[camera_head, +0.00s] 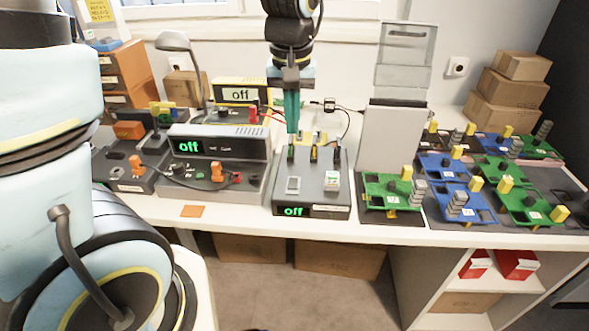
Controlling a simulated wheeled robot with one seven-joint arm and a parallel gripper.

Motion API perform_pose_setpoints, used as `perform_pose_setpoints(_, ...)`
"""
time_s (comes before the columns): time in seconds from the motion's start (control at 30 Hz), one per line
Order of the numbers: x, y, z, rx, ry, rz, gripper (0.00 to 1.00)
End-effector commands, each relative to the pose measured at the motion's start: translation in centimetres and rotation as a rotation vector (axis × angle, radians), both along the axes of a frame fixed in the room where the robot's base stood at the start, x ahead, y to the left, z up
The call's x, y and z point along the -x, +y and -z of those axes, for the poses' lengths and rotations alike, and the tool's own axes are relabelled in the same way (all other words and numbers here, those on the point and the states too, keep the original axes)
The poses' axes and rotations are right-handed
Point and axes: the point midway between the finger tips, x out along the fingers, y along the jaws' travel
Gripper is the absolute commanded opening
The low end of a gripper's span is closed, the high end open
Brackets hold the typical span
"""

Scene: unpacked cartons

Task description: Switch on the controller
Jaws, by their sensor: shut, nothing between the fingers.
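A grey box-shaped device (312,204) stands mid-table with a green "off" display (294,211) on its front. A small white and green part (332,181) sits on its top right, and a pale-framed square (293,186) on its top left. A larger device (220,147) to the left also shows green "off". A yellow and black device (240,94) behind shows "off" too. No readable label tells which one is the controller. My gripper (292,130) points down over the back of the middle device, with its teal fingers shut and empty. Contact there cannot be told.
Green and blue board fixtures (468,200) with several yellow handles fill the right of the table. A grey upright panel (391,137) stands right of my gripper. Cables, a desk lamp (174,41) and orange drawers (126,73) are at left. The front table strip is mostly clear.

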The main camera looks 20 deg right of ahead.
Motion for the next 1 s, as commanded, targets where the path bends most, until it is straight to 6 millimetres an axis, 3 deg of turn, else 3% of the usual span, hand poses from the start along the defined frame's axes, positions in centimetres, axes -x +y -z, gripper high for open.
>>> perform_pose_setpoints(0.27, -0.1, 0.0, 1.0, -0.003, 0.002, 0.002, 0.0)
perform_pose_setpoints(0.7, -1.0, -0.4, 9.2, -0.006, 0.004, 0.003, 0.0)
perform_pose_setpoints(1.0, -1.4, -0.6, 13.0, -0.003, 0.002, 0.003, 0.0)
